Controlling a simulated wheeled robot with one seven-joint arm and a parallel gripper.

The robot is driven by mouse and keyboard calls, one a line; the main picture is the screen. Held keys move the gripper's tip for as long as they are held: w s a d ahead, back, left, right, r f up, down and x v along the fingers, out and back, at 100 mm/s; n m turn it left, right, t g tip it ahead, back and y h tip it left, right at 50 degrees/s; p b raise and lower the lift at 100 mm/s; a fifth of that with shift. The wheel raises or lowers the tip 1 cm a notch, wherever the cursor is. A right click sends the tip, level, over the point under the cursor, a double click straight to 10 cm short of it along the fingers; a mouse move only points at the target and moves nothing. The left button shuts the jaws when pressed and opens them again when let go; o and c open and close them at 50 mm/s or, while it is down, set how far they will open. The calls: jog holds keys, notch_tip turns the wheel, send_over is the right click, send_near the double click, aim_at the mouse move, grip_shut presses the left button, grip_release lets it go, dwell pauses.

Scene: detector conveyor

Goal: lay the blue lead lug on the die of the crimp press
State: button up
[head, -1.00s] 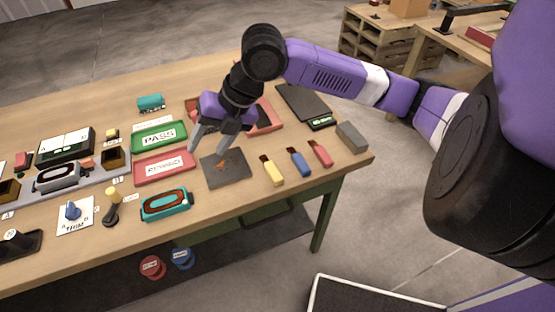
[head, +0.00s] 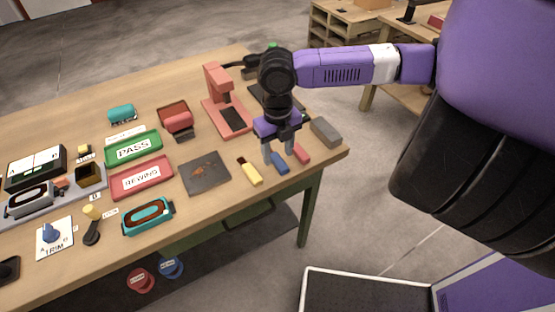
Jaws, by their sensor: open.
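The blue lead lug (head: 281,166) lies near the front right of the bench, between a yellow one (head: 252,174) and a red one (head: 303,155). My gripper (head: 278,158) points down over the blue lug, open, with one finger on each side of it in the picture. The fingers and the gripper body hide its back end. I cannot tell how far the fingertips are above the bench. The red press (head: 216,88) stands behind and left of my gripper, with a dark plate (head: 232,119) on its base, which looks like the die.
A dark mat (head: 205,174) lies left of the yellow lug. A red REWIND tray (head: 141,177) and a green PASS tray (head: 133,147) lie further left. A grey block (head: 326,132) sits by the right bench edge. A small red device (head: 178,122) stands left of the press.

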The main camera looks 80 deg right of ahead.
jog(key=shift+f, duration=0.8)
jog(key=shift+c, duration=0.4)
grip_shut()
jog(key=shift+r, duration=0.1)
